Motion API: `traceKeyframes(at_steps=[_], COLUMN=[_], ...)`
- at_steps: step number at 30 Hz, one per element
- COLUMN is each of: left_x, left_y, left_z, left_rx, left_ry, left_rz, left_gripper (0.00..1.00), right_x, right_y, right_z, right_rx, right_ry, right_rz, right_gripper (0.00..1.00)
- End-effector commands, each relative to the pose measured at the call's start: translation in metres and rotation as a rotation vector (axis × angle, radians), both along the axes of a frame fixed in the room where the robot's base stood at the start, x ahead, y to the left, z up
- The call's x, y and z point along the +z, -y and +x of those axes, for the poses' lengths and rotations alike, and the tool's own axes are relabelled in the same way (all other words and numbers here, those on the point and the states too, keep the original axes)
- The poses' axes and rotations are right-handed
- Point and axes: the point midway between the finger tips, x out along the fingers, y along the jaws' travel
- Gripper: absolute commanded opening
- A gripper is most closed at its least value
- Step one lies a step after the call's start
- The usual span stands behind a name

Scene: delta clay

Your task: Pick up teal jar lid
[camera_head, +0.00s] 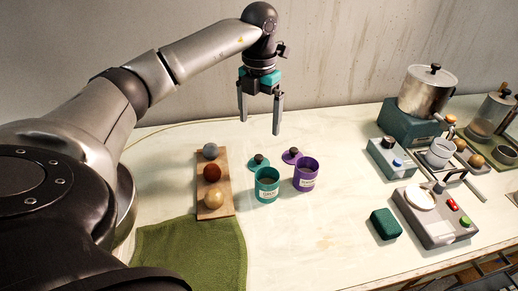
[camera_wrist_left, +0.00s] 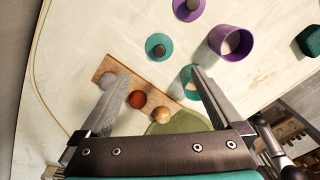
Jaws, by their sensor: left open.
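The teal jar lid (camera_head: 259,163) lies flat on the table just behind the open teal jar (camera_head: 267,186), its dark knob facing up. It also shows in the left wrist view (camera_wrist_left: 152,46), beyond my fingertips. A purple lid (camera_head: 291,156) lies to its right, behind the purple jar (camera_head: 306,176). My left gripper (camera_head: 260,118) is open and empty, hanging in the air above and behind the teal lid. In the left wrist view its left finger overlaps the wooden board and its right finger partly hides the teal jar. My right gripper is not in view.
A wooden board (camera_head: 228,188) with several balls stands left of the teal jar. A green cloth (camera_head: 190,255) lies at the front left. A dark green block (camera_head: 385,223) and a scale-like device (camera_head: 437,219) stand to the right. The table around the lids is mostly clear.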

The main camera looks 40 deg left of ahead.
Motion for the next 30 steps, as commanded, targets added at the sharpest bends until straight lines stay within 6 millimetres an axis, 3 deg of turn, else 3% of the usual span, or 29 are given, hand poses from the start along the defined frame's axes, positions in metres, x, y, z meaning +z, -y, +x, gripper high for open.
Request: traceKeyframes(at_steps=[3, 9, 17, 24, 30], left_x=[-0.031, -0.065, -0.083, -0.119, -0.127], left_y=[0.0, 0.0, 0.0, -0.002, -0.002], left_z=[-0.001, 0.0, 0.0, 0.001, 0.001], left_rx=[0.0, -0.002, 0.0, -0.002, -0.001], left_ry=[-0.005, -0.003, -0.002, -0.002, 0.0], left_rz=[0.0, -0.001, -0.003, -0.004, -0.002], left_gripper=[1.0, 1.0, 1.0, 1.0, 1.0], right_x=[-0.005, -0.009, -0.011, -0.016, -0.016], right_y=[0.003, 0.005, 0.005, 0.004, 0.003], right_z=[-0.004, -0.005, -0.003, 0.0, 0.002], right_rx=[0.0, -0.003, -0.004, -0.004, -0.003], right_ry=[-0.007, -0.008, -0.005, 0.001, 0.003], right_rz=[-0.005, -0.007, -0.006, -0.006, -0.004], right_gripper=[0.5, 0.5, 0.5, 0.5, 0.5])
